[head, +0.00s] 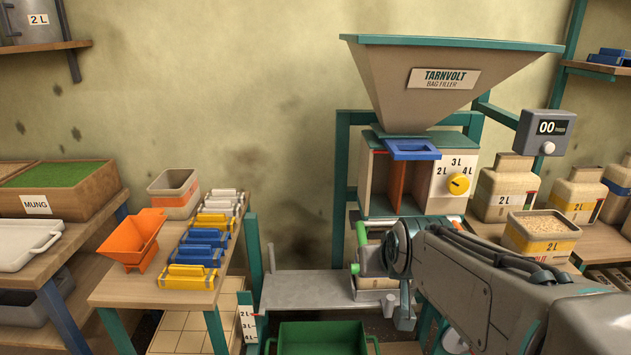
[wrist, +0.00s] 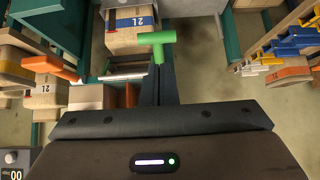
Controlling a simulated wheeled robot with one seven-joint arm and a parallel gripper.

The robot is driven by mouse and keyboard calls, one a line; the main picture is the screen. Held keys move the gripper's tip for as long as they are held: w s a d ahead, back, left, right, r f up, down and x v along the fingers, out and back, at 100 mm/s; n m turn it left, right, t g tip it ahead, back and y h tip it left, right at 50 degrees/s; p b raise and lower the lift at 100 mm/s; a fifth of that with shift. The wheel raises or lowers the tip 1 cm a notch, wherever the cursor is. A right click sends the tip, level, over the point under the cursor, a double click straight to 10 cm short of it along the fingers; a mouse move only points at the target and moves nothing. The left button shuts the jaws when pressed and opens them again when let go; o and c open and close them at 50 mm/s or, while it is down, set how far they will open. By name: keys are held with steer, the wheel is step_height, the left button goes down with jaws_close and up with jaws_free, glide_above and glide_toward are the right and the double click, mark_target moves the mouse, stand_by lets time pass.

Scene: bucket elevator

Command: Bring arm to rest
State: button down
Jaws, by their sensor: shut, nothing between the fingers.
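My gripper (wrist: 160,72) is shut and empty in the wrist view, its dark fingers together. A green T-shaped handle (wrist: 157,38) shows right at the fingertips; I cannot tell whether they touch. In the head view, my arm reaches in from the lower right. Its end is in front of the lower frame of the bag filler (head: 450,62), close beside the green handle (head: 361,236). My fingers are mostly hidden there behind the wrist.
A grey platform (head: 300,288) and a green crate (head: 322,336) lie left of my arm. An open 2 L container of grain (head: 541,240) stands on the right bench, near my arm.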

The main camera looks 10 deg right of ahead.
steer(key=s+a+r+g+p, duration=0.2)
steer(key=s+g+p, duration=0.3)
steer(key=s, duration=0.8)
steer(key=p, duration=0.2)
steer(key=shift+s+a+r+n+g+y+p, duration=0.2)
steer(key=shift+s+a+n+g+y+p, duration=0.1)
steer(key=shift+s+a+g+p, duration=0.1)
